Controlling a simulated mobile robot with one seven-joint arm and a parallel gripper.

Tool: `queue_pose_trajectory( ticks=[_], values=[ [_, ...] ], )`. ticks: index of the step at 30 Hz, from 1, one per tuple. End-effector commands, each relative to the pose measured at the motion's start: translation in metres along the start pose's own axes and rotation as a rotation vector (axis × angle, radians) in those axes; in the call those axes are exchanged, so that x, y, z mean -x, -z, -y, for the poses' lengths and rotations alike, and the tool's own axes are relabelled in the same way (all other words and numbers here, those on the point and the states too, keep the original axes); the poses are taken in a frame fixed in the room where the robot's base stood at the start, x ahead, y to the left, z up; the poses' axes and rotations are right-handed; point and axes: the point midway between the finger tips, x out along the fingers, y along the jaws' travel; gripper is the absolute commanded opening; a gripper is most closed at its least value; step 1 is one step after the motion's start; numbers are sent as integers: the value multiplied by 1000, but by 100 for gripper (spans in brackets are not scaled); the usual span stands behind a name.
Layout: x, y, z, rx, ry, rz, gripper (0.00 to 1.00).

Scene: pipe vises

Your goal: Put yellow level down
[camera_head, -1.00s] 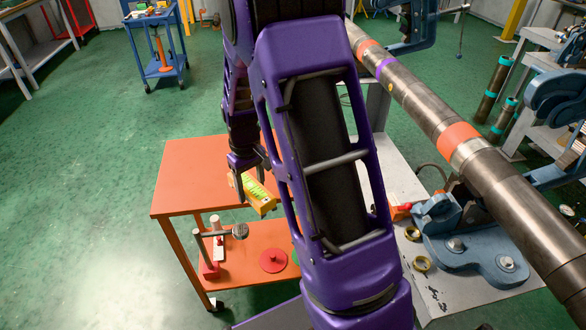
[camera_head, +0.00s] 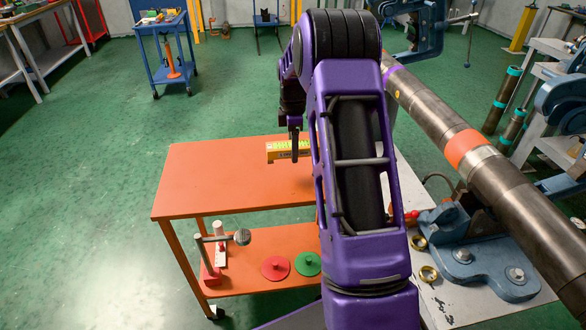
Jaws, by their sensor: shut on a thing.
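The level's right end is hidden behind my arm. It appears over the far part of the orange cart's top (camera_head: 215,178), lying roughly level from left to right. I cannot tell whether it touches the top or is a little above it.
The orange top's left part is bare. The cart's lower shelf (camera_head: 245,277) holds a hammer (camera_head: 240,237), a red disc (camera_head: 275,267) and a green disc (camera_head: 308,263). A grey table with a blue vise (camera_head: 480,255) and a long pipe (camera_head: 480,160) stand at right.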

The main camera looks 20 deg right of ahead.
Motion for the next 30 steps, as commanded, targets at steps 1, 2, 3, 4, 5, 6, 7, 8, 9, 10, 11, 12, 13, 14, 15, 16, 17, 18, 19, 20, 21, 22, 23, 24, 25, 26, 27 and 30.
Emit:
queue_pose_trajectory(
  ticks=[1, 2, 3, 4, 5, 6, 7, 8, 9, 10, 11, 12, 13, 14, 15, 16, 17, 18, 19, 20, 21, 22, 23, 24, 25, 26, 27, 30],
  values=[
    [-9, 0, 0, 0, 2, 0, 0],
    [-12, 0, 0, 0, 1, 1, 0],
    [-15, 0, 0, -1, 0, 0, 0],
    [-17, 0, 0, -1, -1, 0, 0],
    [-20, 0, 0, -1, -1, 0, 0],
    [-24, 0, 0, -1, 0, 0, 0],
    [-28, 0, 0, -1, 1, 0, 0],
    [-33, 1, 0, -1, 2, 0, 0],
    [-40, 1, 0, -1, 1, 0, 0],
    [-45, 1, 0, -1, 1, 0, 0],
    [-50, 1, 0, -1, 2, 0, 0],
    [-57, 1, 0, -1, 1, -1, 0],
    [-60, 1, 0, -1, 0, -1, 0],
    [-62, 1, 0, -1, 0, -1, 0],
    [-64, 1, 0, -1, -1, 0, 0],
    [-64, 1, 0, -1, -2, 0, 0],
    [-64, 1, 0, -1, -2, 0, 0],
    [-63, 1, 0, -1, -2, 0, 0],
    [-63, 1, 0, -2, -2, 0, 0],
    [-63, 1, 0, -2, -2, 0, 0],
    [-63, 1, 0, -2, -2, 0, 0],
    [-63, 1, 0, -2, -2, 0, 0],
    [-64, 1, 0, -2, -2, 0, 0],
    [-66, 1, 0, -2, -2, 0, 0],
    [-67, 1, 0, -2, -2, 0, 0],
    [-68, 1, 0, -2, 0, 0, 62],
    [-67, 1, 0, -2, 0, 0, 69],
    [-67, 1, 0, -2, 0, 0, 87]
  ],
)
